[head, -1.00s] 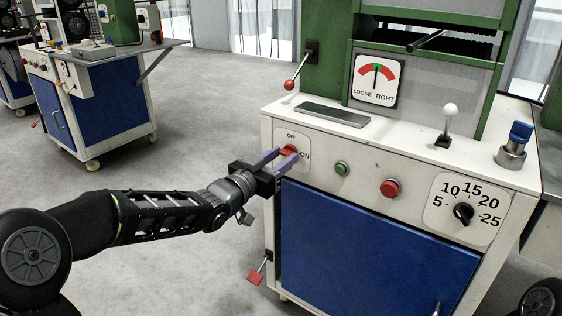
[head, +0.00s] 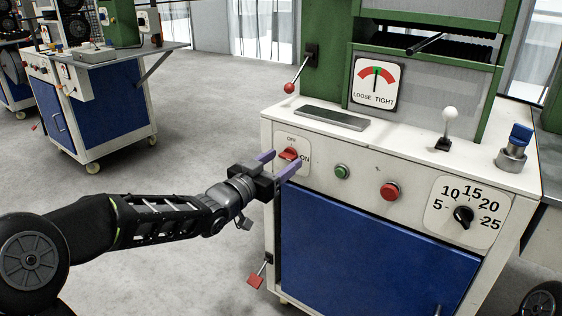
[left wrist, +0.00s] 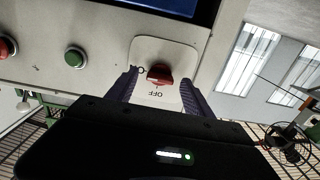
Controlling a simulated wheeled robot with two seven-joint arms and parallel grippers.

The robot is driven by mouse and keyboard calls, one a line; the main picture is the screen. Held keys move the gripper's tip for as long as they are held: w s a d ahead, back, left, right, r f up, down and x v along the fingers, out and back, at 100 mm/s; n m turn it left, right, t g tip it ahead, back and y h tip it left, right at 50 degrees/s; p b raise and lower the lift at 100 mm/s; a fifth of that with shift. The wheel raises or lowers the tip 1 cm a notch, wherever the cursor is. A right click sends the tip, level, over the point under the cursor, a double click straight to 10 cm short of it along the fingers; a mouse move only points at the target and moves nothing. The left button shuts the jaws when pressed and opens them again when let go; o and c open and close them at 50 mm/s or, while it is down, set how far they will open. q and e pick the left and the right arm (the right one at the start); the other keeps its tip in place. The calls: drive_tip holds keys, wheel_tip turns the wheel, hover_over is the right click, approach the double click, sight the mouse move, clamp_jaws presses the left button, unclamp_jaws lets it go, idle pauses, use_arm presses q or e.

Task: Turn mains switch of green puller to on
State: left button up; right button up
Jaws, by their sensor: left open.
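The green puller's mains switch (head: 289,153) is a red rotary knob on a white plate on the machine's front, with OFF printed above it and ON to its right. Its red handle looks roughly level, but I cannot tell surely which label it points to. My left gripper (head: 285,158) is open, its purple fingers just below and in front of the switch. In the left wrist view the switch (left wrist: 159,75) shows between the two fingers, apart from both; the OFF label appears upside down and ON is partly hidden. My right gripper is not in view.
Right of the switch are a green button (head: 342,171), a red button (head: 390,191) and a black dial (head: 463,215). A red-ball lever (head: 290,87) stands above. A blue door (head: 370,250) lies below. Open floor is at left, with another machine (head: 95,100) behind.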

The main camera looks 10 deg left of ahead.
use_arm(q)
drive_tip(key=p+v, duration=0.2)
drive_tip(key=v, duration=0.5)
drive_tip(key=shift+s, duration=0.25)
